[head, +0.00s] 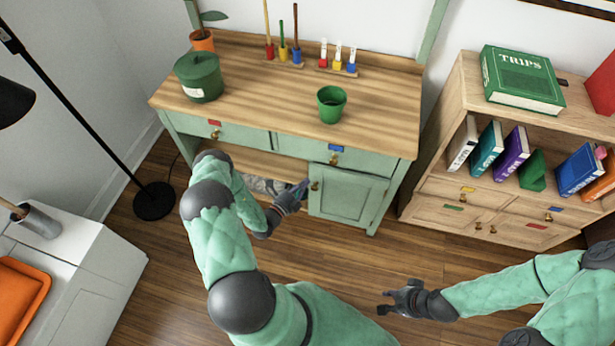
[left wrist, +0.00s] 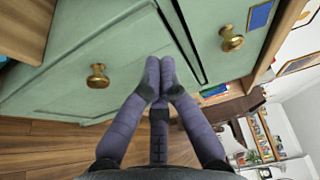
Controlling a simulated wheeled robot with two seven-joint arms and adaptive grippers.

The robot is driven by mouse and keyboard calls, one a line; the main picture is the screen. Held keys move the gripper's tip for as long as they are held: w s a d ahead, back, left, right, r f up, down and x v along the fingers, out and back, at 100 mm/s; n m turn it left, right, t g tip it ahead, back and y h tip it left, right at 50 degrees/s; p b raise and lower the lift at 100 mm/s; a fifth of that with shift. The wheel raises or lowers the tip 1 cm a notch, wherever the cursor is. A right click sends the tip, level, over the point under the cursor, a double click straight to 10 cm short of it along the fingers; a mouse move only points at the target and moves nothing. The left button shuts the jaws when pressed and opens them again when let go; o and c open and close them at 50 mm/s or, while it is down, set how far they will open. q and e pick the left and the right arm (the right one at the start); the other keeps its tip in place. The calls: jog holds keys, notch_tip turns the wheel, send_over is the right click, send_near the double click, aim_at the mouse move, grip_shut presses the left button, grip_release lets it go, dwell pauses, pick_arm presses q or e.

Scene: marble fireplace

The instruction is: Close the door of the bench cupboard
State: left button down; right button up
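The bench cupboard door (head: 347,195) is a pale green panel at the lower right of the wooden-topped bench (head: 245,75). It looks flush or nearly flush with the front; a small gap cannot be ruled out. Its brass knob (head: 315,186) is at the left edge and also shows in the left wrist view (left wrist: 97,76). My left gripper (head: 304,187) is at the door's knob side. In the left wrist view its fingertips (left wrist: 159,66) are together, empty, in front of the door's upper part; contact is unclear. My right gripper (head: 382,302) is open and empty above the floor.
The bench's open shelf (head: 228,160) is left of the door. A blue-labelled drawer (head: 335,155) is above it. A wooden bookcase (head: 460,190) stands to the right, a white cabinet (head: 85,270) at lower left. Floor before the door is clear.

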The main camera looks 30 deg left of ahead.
pick_arm(q)
jog(key=s+a+p, duration=0.1)
jog(key=s+a, duration=0.3)
jog(key=s, duration=0.3)
jog(key=shift+s+a+p, duration=0.15)
jog(key=shift+s+p, duration=0.2)
jog(key=shift+s, duration=0.05)
jog(key=shift+f, duration=0.1)
jog(key=s+d+r+m+g+h, duration=0.1)
jog(key=s+d+m+g+h, duration=0.2)
jog(key=d+m+g+h, duration=0.55)
jog(key=s+d+m+g+h, duration=0.2)
jog(key=d+m+g+h, duration=0.2)
jog(key=d+m, duration=0.9)
jog(key=s+d+m+g+y, duration=0.4)
jog(key=s+m, duration=0.2)
jog(key=m, duration=0.3)
jog(key=s+d+m+g+y, duration=0.3)
jog(key=s+m+g, duration=0.25)
jog(key=m, duration=0.25)
jog(key=w+d+r+m+t+y, duration=0.2)
jog(key=w+r+m+t, duration=0.2)
jog(key=m, duration=0.8)
jog(key=shift+w+y+p, duration=0.3)
jog(key=shift+w+y, duration=0.05)
jog(key=shift+w, duration=0.1)
